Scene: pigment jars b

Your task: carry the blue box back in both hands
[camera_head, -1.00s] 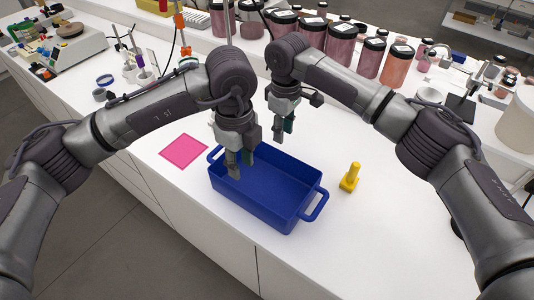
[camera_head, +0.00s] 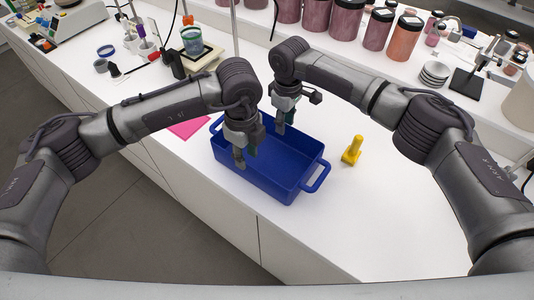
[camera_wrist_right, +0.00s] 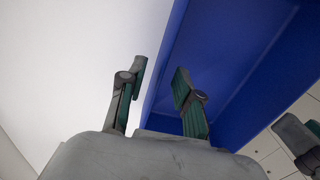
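The blue box (camera_head: 292,190) is an open, empty-looking tray with a loop handle at each end, standing on the white counter. My left gripper (camera_head: 245,157) is at its near long wall, towards the left end, fingers apart; whether they touch the wall is unclear. My right gripper (camera_head: 285,117) is at the far wall. In the right wrist view, the right gripper's fingers (camera_wrist_right: 157,90) are open, one on each side of the blue box's wall (camera_wrist_right: 163,75), with a gap. Part of the left gripper (camera_wrist_right: 300,140) shows at the right edge there.
A yellow object (camera_head: 352,151) stands right of the box. A pink sheet (camera_head: 188,128) lies to its left, partly hidden by my left arm. Pigment jars (camera_head: 345,18) stand behind, with stacked dishes (camera_head: 434,74) to the right. The counter front (camera_head: 235,220) is close to the box.

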